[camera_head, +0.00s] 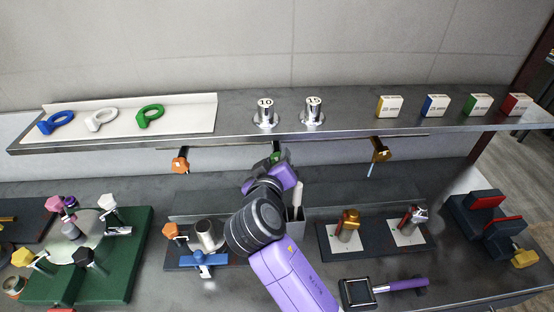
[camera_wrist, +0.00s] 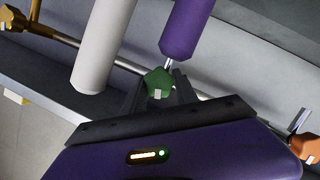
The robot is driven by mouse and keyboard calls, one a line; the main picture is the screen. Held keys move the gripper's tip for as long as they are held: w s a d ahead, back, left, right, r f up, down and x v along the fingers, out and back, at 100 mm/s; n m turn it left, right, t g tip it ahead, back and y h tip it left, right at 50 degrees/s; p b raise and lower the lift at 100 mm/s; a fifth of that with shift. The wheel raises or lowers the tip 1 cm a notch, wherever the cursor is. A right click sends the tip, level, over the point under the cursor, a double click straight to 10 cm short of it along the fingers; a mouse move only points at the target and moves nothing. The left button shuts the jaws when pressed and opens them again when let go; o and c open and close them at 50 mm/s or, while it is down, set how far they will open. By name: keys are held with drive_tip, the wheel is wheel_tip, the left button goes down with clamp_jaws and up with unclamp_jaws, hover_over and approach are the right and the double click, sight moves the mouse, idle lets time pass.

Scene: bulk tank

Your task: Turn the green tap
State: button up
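The green tap (camera_head: 276,156) hangs under the front of the shelf, between an orange tap and a gold-brown tap. It is mostly hidden behind my gripper in the head view. In the wrist view, the green tap's knob (camera_wrist: 158,82) lies between the two dark fingers of my gripper (camera_wrist: 159,78). One finger stands close on each side of the knob. I cannot tell whether the fingers touch it.
The orange tap (camera_head: 180,163) and gold-brown tap (camera_head: 380,152) hang on either side. The shelf (camera_head: 350,130) above holds rings, two weights and coloured boxes. A white cylinder (camera_wrist: 103,45) and a purple cylinder (camera_wrist: 187,30) are close to my gripper. Fixtures crowd the bench below.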

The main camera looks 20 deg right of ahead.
clamp_jaws()
drive_tip(key=m+y+b, duration=0.1)
drive_tip(key=m, duration=0.1)
drive_tip(key=shift+m+y, duration=0.3)
drive_tip(key=o, duration=1.1)
unclamp_jaws()
drive_tip(key=shift+s, duration=0.1)
drive_tip(key=b+v, duration=0.1)
drive_tip(key=v, duration=0.6)
drive_tip(key=shift+s+r, duration=0.15)
drive_tip(key=shift+s, duration=0.15)
